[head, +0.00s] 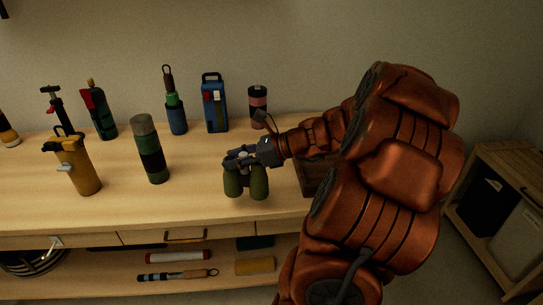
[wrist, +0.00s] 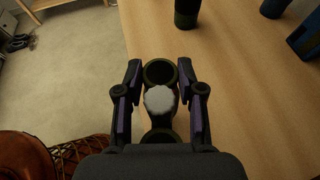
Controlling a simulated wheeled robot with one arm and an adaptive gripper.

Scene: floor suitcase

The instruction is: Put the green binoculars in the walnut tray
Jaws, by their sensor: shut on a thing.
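The green binoculars (head: 246,182) are in my gripper (head: 242,158), near the front edge of the wooden counter. In the wrist view my gripper (wrist: 160,92) has one finger on each side of the binoculars (wrist: 160,74), shut on their middle. A round grey-white part shows between the fingers. Whether the binoculars touch the counter is hard to tell. The walnut tray (head: 314,180) shows only in part, as a dark brown wall just right of the binoculars. My arm hides most of it.
A green and black flask (head: 149,149) and a yellow-brown canister (head: 78,165) stand left on the counter (head: 200,200). Several items, including a blue box (head: 214,103) and a pink-banded cylinder (head: 258,107), stand along the back. Bare counter lies between the flask and binoculars.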

